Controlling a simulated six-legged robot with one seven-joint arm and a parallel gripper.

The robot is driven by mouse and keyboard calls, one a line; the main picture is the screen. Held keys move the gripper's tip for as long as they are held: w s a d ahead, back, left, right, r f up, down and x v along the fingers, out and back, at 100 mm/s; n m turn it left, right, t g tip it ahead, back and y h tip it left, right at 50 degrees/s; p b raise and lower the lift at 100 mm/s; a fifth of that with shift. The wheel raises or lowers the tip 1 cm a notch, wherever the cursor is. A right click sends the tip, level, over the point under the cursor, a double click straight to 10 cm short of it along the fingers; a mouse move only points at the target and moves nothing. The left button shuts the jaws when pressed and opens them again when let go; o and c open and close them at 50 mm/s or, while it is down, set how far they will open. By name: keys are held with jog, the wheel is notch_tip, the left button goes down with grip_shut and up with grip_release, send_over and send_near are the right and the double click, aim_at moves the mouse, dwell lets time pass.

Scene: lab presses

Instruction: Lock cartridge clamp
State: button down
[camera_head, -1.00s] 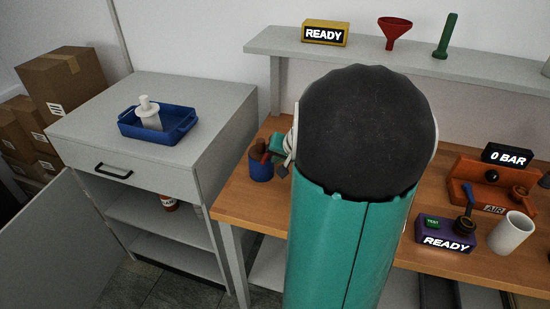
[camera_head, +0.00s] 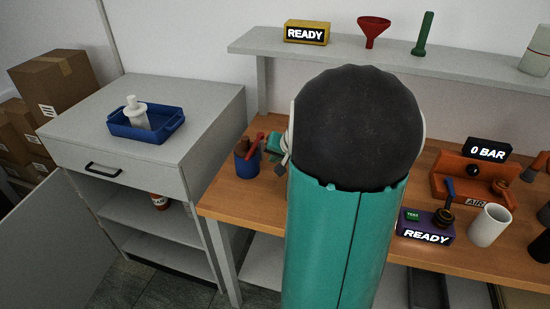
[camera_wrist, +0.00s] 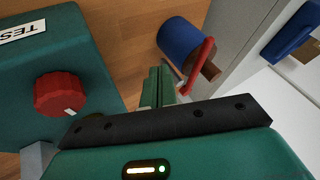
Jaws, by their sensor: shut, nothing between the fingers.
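No part is clearly recognisable as the cartridge clamp. In the head view, an orange unit marked AIR (camera_head: 440,181) stands on the wooden bench. In the wrist view, a green box (camera_wrist: 40,90) with a red knob (camera_wrist: 60,94) is close on the left. My gripper (camera_wrist: 160,85) is shut and empty, beside a blue cup (camera_wrist: 182,40) holding red and brown items. My arm hides much of the bench.
The blue cup also shows at the bench's left end in the head view (camera_head: 247,165). A white mug (camera_head: 490,226) stands by the purple box. A grey cabinet (camera_head: 200,105) with a blue tray (camera_head: 170,128) stands left. A shelf (camera_head: 350,58) runs behind the bench.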

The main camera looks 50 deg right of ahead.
jog(key=v, duration=0.9)
jog(key=shift+a+r, duration=0.3)
jog(key=shift+r, duration=0.05)
jog(key=shift+a, duration=0.1)
jog(key=s+a+r+n+g+y, duration=0.2)
jog(key=a+n, duration=0.5)
jog(key=a, duration=1.8)
jog(key=s+a+r+n+h, duration=0.1)
jog(key=s+a+n, duration=0.2)
jog(key=s+a, duration=0.2)
jog(key=a, duration=0.2)
jog(key=shift+s+a, duration=0.3)
jog(key=shift+a+r, duration=0.1)
